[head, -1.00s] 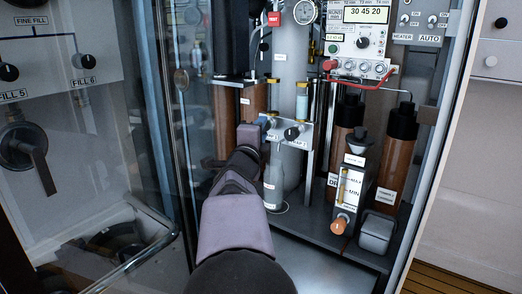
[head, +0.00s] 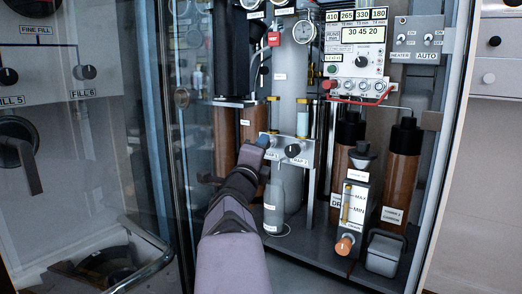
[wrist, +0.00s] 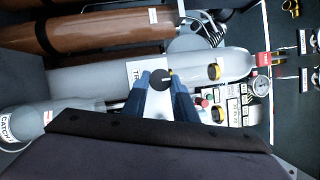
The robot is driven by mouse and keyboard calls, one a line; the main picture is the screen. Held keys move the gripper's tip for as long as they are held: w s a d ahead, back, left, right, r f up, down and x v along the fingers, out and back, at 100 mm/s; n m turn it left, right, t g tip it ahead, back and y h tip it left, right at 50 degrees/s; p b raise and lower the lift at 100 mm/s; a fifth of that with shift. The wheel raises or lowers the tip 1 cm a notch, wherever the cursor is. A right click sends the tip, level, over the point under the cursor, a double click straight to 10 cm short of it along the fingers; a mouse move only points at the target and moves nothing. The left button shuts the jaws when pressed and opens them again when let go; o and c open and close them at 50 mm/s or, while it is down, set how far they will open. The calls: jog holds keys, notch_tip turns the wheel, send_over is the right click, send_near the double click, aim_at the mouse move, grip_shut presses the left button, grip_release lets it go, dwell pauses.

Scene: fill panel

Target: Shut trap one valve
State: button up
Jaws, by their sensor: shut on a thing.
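The small grey trap valve panel (head: 279,150) stands in the middle of the cabinet, in front of a grey cylinder. My gripper (head: 264,143) is at its left end, over the left knob, which it hides in the head view. In the wrist view my gripper (wrist: 163,82) has its blue fingers on either side of a black knob (wrist: 159,77), closed on it. A white label starting with "TR" (wrist: 136,74) is beside the knob, partly covered by a finger. A second black knob (head: 293,150) sits to the right on the same panel, by a partly readable trap label.
Brown cylinders (head: 402,175) stand at right, and others behind my arm at left. A control box (head: 357,60) with a display is at upper right. A level gauge box (head: 352,210) stands at lower right. A glass door (head: 110,120) is on the left.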

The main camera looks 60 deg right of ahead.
jog(key=o, duration=1)
jog(key=shift+f, duration=0.15)
jog(key=shift+o, duration=0.2)
jog(key=p+v, duration=0.1)
jog(key=v, duration=0.6)
jog(key=shift+a, duration=0.1)
